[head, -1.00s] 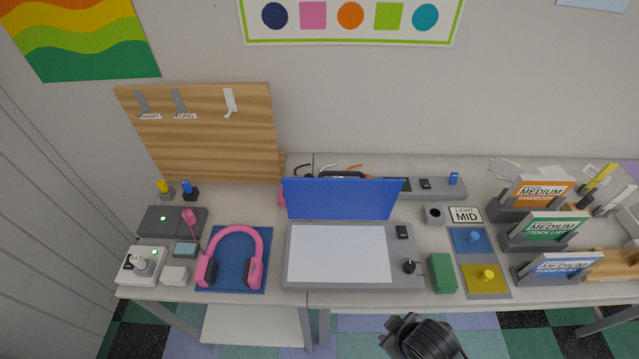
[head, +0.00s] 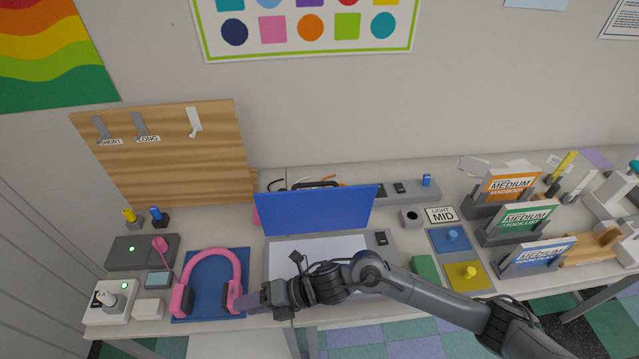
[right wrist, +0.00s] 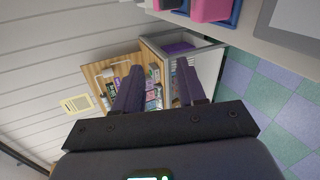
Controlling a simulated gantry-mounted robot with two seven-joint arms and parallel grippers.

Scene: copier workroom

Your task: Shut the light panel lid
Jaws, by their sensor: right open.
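The light panel (head: 325,246) is a grey box with a white top face on the table, partly hidden behind my right arm. Its blue lid (head: 316,210) stands raised at the back edge, tilted up. My right gripper (head: 250,301) reaches across the front of the panel, its fingers at the panel's front left corner beside the pink headphones. In the right wrist view the two dark purple fingers (right wrist: 157,88) are apart with nothing between them. The panel's knob is hidden by my arm. My left gripper is not in view.
Pink headphones (head: 209,261) lie on a blue mat (head: 243,262) close to the right fingers. A green block (head: 424,267), blue and yellow pads and several card holders stand to the right. A wooden hook board (head: 170,170) stands at the back left.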

